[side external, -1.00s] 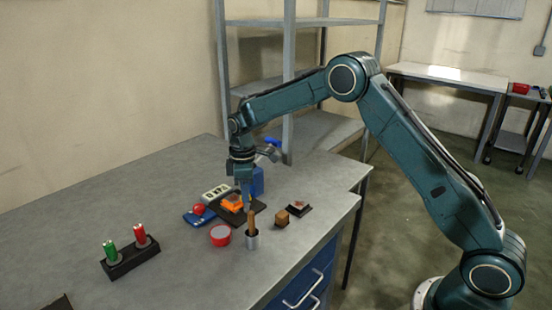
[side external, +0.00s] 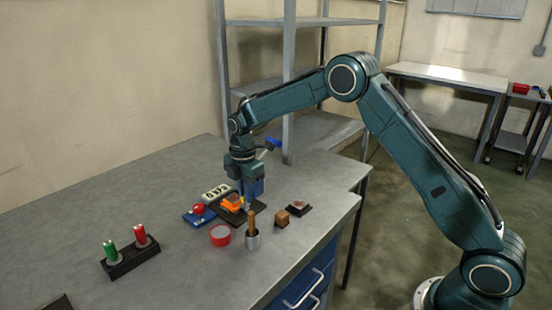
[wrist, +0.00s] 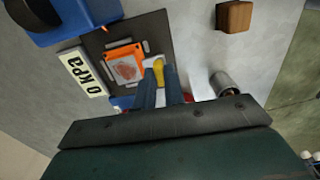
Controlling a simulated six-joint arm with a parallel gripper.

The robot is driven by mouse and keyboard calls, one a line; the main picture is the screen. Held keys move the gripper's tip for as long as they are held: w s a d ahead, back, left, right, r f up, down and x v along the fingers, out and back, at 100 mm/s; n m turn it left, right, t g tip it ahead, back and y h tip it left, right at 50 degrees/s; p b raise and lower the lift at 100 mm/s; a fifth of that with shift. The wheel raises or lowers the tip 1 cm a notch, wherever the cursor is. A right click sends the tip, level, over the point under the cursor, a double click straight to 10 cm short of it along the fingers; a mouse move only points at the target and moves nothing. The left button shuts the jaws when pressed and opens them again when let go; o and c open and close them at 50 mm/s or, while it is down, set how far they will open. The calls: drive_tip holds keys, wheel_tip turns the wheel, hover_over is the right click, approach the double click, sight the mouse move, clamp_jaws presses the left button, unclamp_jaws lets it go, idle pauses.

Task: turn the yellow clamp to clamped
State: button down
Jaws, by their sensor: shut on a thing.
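The yellow clamp (wrist: 159,72) shows in the wrist view between my two finger tips, beside an orange block (wrist: 125,64) with a reddish-marked pale top. My gripper (wrist: 159,84) is shut on the clamp, which partly hides behind the fingers. In the side view my gripper (side external: 244,203) points down at the right side of the orange block (side external: 231,203), and the clamp is mostly hidden there. The block sits on a dark plate (wrist: 103,42).
A rack (side external: 132,262) holds green and red cylinders.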

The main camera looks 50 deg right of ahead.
idle(0.4)
drive_tip(key=c, duration=1.5)
unclamp_jaws()
drive_tip(key=shift+r, duration=0.15)
wheel_tip(320, 180, up, 14)
drive_tip(key=shift+f, duration=0.2)
